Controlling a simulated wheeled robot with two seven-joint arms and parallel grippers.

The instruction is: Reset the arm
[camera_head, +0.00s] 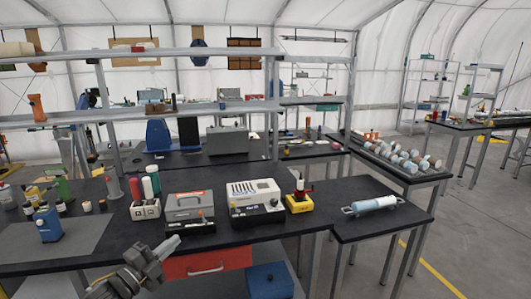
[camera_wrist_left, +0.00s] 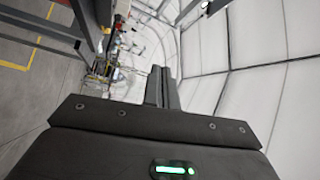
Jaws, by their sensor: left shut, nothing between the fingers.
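My left gripper (camera_head: 168,246) shows at the lower middle of the head view, in front of the near edge of the black bench. It is shut and empty, its fingertips pointing up and right. In the left wrist view its two fingers (camera_wrist_left: 162,88) lie together with nothing between them. The wrist view is tilted and shows mostly white tent wall and grey floor. My right gripper is in neither view.
The black bench (camera_head: 110,240) holds a grey case (camera_head: 190,209), a white instrument box (camera_head: 255,203) and a yellow block (camera_head: 299,203). A red drawer (camera_head: 206,263) is under its edge. Grey floor (camera_head: 480,230) is open at right.

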